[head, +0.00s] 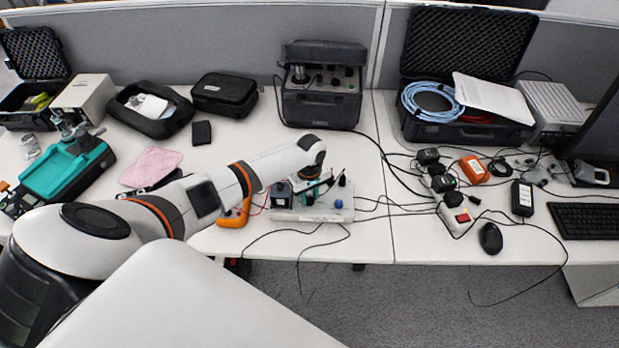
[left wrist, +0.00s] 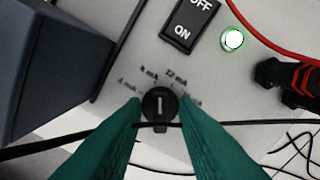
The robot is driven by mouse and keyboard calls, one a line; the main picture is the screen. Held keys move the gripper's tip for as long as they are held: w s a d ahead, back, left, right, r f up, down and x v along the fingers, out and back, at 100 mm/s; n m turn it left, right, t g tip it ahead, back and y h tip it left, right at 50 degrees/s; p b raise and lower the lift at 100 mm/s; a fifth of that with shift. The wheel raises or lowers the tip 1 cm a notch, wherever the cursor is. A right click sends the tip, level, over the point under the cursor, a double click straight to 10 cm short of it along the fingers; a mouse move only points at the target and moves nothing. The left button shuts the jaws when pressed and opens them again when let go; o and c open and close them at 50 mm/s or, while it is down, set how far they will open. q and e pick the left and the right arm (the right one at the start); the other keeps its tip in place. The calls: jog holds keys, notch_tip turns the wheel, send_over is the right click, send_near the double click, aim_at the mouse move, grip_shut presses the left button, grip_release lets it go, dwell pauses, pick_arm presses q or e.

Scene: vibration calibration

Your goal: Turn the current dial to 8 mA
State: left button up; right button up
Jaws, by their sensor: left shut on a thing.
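The current dial (left wrist: 160,104) is a small round black knob with a white line, on a light grey panel. The line stands about upright in the left wrist view. Around the dial are printed marks, among them 4 mA, 8 mA and 12 mA; the rightmost is partly hidden by a finger. My left gripper (left wrist: 160,112) has its green fingers on both sides of the dial and is shut on it. In the head view the left gripper (head: 322,184) is over the grey control box (head: 312,213), and the dial is hidden there. My right gripper is not in view.
Near the dial are a black OFF/ON switch (left wrist: 190,24), a lit green lamp (left wrist: 232,39) and a red cable (left wrist: 262,42). A black cable crosses by the fingertips. Cables and adapters lie to the right.

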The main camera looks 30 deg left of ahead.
aim_at(309, 198)
pick_arm(q)
jog(key=shift+n+p, duration=1.05)
jog(key=shift+n, duration=0.25)
jog(key=o, duration=1)
jog(key=shift+r, duration=0.1)
notch_tip(309, 198, up, 12)
